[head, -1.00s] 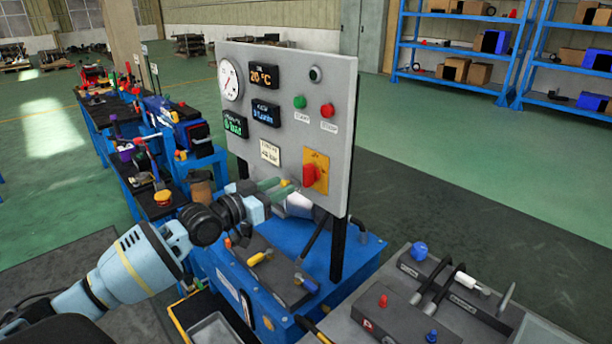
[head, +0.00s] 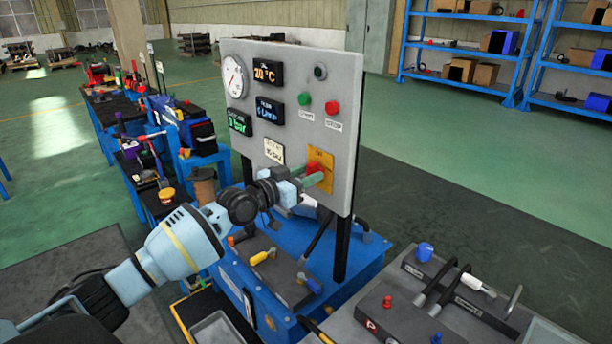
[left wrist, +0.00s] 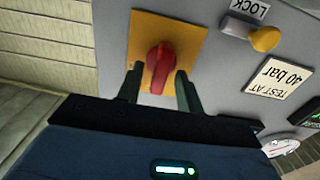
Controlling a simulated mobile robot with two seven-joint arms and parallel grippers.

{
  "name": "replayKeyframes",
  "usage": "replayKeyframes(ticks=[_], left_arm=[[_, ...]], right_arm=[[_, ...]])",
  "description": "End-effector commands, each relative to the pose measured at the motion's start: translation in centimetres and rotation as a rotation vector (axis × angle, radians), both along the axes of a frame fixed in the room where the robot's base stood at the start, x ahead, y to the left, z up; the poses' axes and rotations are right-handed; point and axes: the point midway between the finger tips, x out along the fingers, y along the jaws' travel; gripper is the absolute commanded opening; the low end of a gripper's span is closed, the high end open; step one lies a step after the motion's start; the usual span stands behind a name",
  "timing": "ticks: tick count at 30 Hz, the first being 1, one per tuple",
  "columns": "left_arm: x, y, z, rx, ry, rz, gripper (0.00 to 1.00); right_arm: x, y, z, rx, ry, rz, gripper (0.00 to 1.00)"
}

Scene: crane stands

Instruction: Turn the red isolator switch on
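The red isolator switch (head: 314,169) is a red knob on a yellow plate (head: 321,158), low on the right of the grey control panel (head: 341,100). In the left wrist view the red knob (left wrist: 159,68) stands near upright in the picture, on its yellow plate (left wrist: 190,38). My left gripper (head: 317,178) is at the switch. In the left wrist view its two green fingers (left wrist: 158,85) are apart, one on each side of the knob's lower part. A gap shows beside the knob, and contact cannot be told. My right gripper is not in view.
A green button (head: 304,99) and a red button (head: 332,107) sit above the switch. A yellow lock knob (left wrist: 265,39) and a test label (left wrist: 277,78) are beside it. Below, a blue bench (head: 350,262) carries levers.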

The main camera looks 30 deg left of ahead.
Motion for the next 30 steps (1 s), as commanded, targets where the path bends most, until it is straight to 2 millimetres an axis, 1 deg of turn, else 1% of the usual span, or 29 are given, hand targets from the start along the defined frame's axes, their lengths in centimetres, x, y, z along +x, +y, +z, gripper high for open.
replayKeyframes(ticks=[4, 5, 12, 13, 23, 30], left_arm=[[0.0, 0.0, 0.0, 0.0, 0.0, 0.0, 0.36], [0.0, 0.0, 0.0, 0.0, 0.0, 0.0, 0.34], [0.0, 0.0, 0.0, -0.001, 0.0, 0.0, 0.02], [0.0, 0.0, 0.0, -0.001, 0.0, 0.0, 0.0], [0.0, 0.0, -0.1, 0.028, -0.009, -0.001, 0.0], [-0.1, -0.1, -0.3, 0.147, -0.048, 0.0, 0.0]], right_arm=[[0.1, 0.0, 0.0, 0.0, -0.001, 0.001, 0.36], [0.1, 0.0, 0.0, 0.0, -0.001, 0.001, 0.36], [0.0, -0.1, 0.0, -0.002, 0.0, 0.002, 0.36], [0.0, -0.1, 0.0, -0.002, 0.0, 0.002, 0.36], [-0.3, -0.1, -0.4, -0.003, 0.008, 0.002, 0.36], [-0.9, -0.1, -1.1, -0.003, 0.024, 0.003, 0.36]])
